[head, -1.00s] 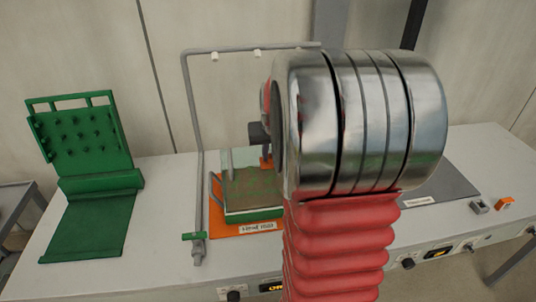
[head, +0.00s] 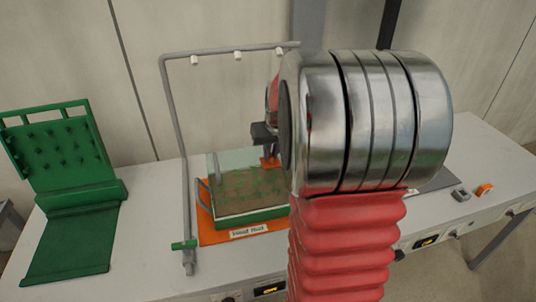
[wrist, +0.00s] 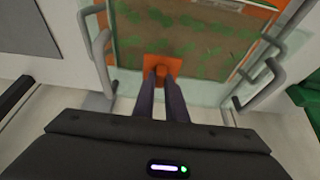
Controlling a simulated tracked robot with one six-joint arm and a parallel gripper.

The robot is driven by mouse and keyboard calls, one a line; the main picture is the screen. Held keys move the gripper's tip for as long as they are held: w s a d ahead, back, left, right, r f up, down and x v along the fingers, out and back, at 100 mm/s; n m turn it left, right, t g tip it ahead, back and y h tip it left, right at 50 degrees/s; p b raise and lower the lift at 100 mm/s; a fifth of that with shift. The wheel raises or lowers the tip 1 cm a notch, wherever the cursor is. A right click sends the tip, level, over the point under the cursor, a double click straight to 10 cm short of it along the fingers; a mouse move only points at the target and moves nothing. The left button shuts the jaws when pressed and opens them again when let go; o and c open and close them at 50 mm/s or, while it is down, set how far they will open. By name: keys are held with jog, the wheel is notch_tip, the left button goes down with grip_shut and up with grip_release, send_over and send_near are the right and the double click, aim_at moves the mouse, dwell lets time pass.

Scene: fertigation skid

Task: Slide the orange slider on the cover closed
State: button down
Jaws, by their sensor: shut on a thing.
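The clear cover (head: 228,160) lies over a green-rimmed tray (head: 250,217) of brown soil with green sprouts. The orange slider (head: 270,163) is at the cover's far right part in the head view, partly hidden by my arm. In the wrist view the orange slider (wrist: 162,68) sits at the cover's near edge. My gripper (wrist: 160,80) is shut on the slider's small raised knob. The gripper also shows in the head view (head: 268,149), its tips at the slider. Grey handles (wrist: 262,77) stand on both sides of the tray.
A grey pipe frame (head: 175,120) with small nozzles and a green valve lever stands left of the tray. A green hinged board (head: 60,150) is at the far left. A grey block and an orange block (head: 484,190) lie at the right.

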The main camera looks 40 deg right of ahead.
jog(key=c, duration=1.8)
grip_release()
jog(key=shift+o, duration=0.2)
jog(key=shift+r, duration=0.1)
jog(key=v, duration=1.3)
jog(key=shift+a+r, duration=0.15)
jog(key=shift+r, duration=0.05)
jog(key=shift+s, duration=0.15)
